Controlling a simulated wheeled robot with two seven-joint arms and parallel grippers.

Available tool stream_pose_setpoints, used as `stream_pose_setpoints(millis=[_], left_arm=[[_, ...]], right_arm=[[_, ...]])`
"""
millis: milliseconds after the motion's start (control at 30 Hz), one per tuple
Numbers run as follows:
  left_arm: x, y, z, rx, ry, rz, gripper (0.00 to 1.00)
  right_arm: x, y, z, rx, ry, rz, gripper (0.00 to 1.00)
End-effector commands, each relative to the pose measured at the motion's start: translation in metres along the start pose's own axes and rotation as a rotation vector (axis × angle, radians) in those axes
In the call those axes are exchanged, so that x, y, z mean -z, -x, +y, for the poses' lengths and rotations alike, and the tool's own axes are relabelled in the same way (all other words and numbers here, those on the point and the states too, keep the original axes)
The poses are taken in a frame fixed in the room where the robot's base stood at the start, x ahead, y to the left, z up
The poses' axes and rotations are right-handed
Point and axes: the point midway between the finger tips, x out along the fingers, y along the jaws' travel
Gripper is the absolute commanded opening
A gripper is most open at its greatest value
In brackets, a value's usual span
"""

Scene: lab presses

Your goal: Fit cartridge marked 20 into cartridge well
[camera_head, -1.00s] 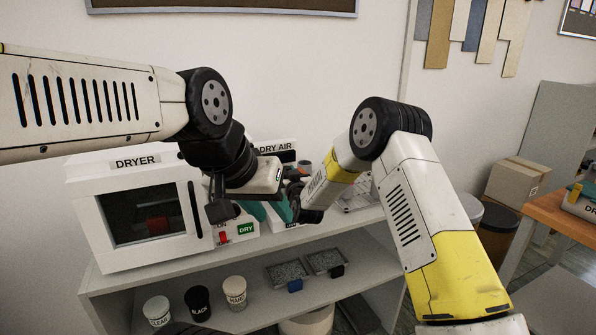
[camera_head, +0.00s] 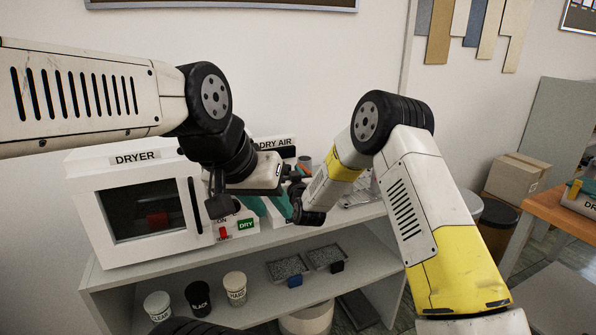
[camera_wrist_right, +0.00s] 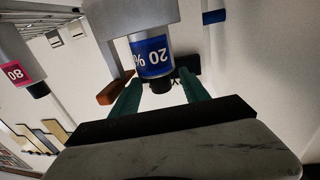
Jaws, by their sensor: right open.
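In the right wrist view, a cartridge with a blue band reading 20 % (camera_wrist_right: 152,56) appears upside down below a grey block. My right gripper (camera_wrist_right: 160,84) is open, its two teal fingers on either side of the cartridge's dark lower end. I cannot tell whether they touch it. A pink-banded cartridge marked 80 (camera_wrist_right: 16,73) is at the left. In the head view, my left gripper (camera_head: 250,195) hangs in front of the dryer's right side; its jaw state is unclear. My right gripper (camera_head: 304,208) is partly hidden just right of it. I cannot make out the cartridge well.
A white dryer (camera_head: 90,215) and a unit labelled DRY AIR (camera_head: 275,143) stand on the shelf unit (camera_head: 180,279). Cups (camera_head: 198,299) and two granule trays (camera_head: 287,268) are on the lower shelf. A cardboard box (camera_head: 516,176) is at right.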

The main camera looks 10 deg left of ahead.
Motion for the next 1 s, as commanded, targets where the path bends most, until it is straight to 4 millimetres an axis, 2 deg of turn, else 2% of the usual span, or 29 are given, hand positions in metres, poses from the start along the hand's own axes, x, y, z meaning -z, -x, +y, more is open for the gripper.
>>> stream_pose_setpoints(millis=[200,333,467,800,867,1000], left_arm=[[0.000,0.000,0.000,0.000,0.000,0.000,0.36],[0.000,0.000,0.000,0.000,0.000,0.000,0.36],[0.000,0.000,0.000,0.000,0.000,0.000,0.36],[0.000,0.000,0.000,0.000,0.000,0.000,0.36],[0.000,0.000,0.000,0.000,0.000,0.000,0.36],[0.000,0.000,0.000,0.000,0.000,0.000,0.36]], right_arm=[[0.001,0.039,0.000,0.000,0.000,0.000,0.53],[0.001,0.053,0.000,0.000,-0.001,0.001,0.53],[0.001,0.059,0.001,-0.001,-0.001,0.003,0.53],[0.004,0.059,0.002,-0.001,-0.001,0.000,0.53],[0.010,0.060,0.006,-0.002,-0.001,-0.011,0.53],[0.042,0.067,0.028,-0.004,-0.006,-0.072,0.53]])
